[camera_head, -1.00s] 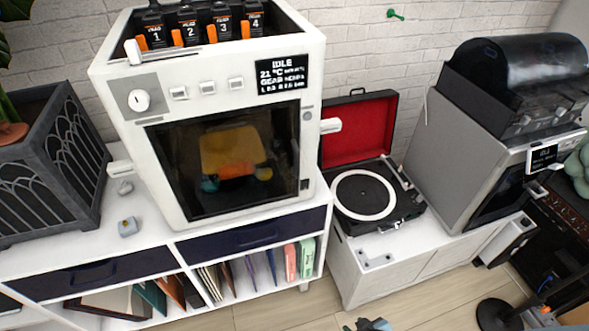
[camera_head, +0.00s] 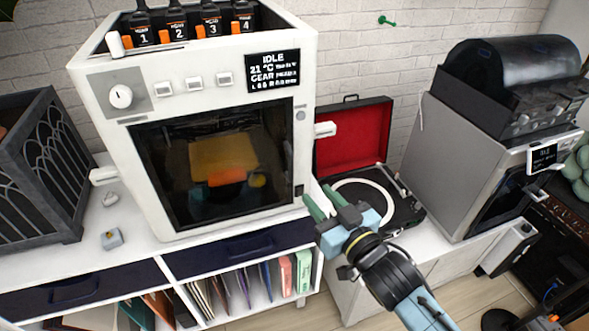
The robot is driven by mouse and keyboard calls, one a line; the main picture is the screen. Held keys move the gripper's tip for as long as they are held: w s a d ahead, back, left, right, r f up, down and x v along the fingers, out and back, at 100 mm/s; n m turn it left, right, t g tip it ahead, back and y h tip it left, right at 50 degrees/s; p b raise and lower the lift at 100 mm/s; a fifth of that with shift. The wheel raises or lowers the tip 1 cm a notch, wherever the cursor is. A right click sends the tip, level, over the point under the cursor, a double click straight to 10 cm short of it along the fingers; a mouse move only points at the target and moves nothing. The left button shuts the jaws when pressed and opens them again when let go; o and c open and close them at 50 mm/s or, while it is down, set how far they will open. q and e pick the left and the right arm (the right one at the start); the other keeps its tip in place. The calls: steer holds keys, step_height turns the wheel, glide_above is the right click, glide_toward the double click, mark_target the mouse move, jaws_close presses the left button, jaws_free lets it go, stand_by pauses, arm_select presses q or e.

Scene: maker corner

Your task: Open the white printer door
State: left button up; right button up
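The white printer (camera_head: 90,120) stands on the white cabinet at the left, with a display reading IDLE. Its dark glass door (camera_head: 218,165) looks shut, and an orange and yellow shape shows dimly behind the glass. White handles stick out at the printer's left and right sides. My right gripper (camera_head: 320,201) is in front of the printer's lower right corner, below the right side handle (camera_head: 325,129). Its two green-tipped fingers are apart with nothing seen between them. I cannot tell whether it touches the printer. My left gripper is not in view.
A red-lined record player (camera_head: 352,139) stands right of the printer, partly behind my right gripper. A grey printer (camera_head: 440,150) stands farther right. A dark lattice planter (camera_head: 40,165) is at the left. A small grey-blue block (camera_head: 112,240) lies on the white cabinet top (camera_head: 150,246).

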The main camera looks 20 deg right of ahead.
mark_target(292, 167)
steer(key=x, duration=1)
steer(key=shift+w+a, duration=0.15)
steer(key=shift+w, duration=0.2)
jaws_close()
